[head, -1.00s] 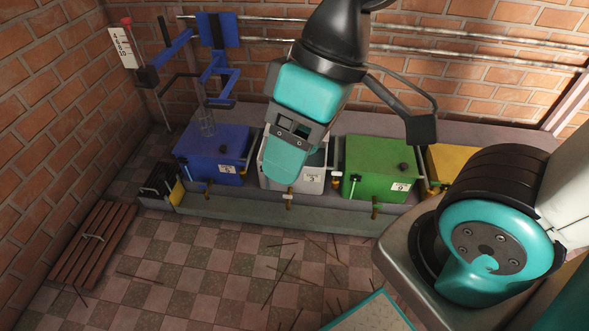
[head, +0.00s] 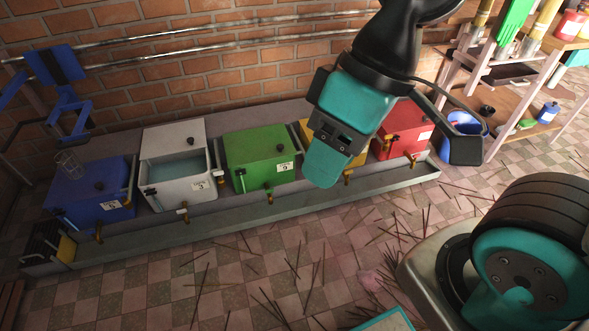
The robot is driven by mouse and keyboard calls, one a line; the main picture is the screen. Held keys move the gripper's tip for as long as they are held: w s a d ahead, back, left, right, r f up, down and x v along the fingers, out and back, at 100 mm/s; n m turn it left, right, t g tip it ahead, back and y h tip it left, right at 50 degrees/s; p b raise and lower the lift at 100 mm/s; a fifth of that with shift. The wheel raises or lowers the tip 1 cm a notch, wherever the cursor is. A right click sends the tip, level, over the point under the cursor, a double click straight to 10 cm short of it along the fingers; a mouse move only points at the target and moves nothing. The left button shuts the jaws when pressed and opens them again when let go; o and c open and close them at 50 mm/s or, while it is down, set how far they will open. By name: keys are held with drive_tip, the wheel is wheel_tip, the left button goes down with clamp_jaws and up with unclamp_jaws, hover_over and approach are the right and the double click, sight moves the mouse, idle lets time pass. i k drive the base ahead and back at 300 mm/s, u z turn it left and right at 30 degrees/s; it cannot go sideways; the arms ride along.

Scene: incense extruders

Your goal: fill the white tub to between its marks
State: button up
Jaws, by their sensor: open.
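The white tub (head: 199,187) stands in the row of tubs by the brick wall, second from the left. Its top is partly open, and greyish-blue liquid (head: 176,168) shows inside. It has a numbered label on the front and a brass tap (head: 183,209) below. The level marks are too small to read. My gripper (head: 325,163) hangs to the right of the white tub in the picture, in front of the yellow tub (head: 309,130). It is open, and no held object shows. The arm hides part of the yellow and red tubs.
A blue tub (head: 92,190) stands left of the white one, green (head: 259,155) and red (head: 408,128) tubs to the right. A grey trough (head: 215,222) runs along their front. Thin sticks litter the tiled floor. Shelves (head: 520,105) and a blue bucket stand at right.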

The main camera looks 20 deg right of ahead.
sight(221, 172)
drive_tip(key=z, duration=0.3)
drive_tip(key=k, duration=0.5)
drive_tip(key=z, duration=0.8)
drive_tip(key=i, duration=1.05)
drive_tip(key=u, duration=0.8)
drive_tip(key=i, duration=0.75)
drive_tip(key=u, duration=1.25)
drive_tip(key=i, duration=0.35)
drive_tip(key=u, duration=0.35)
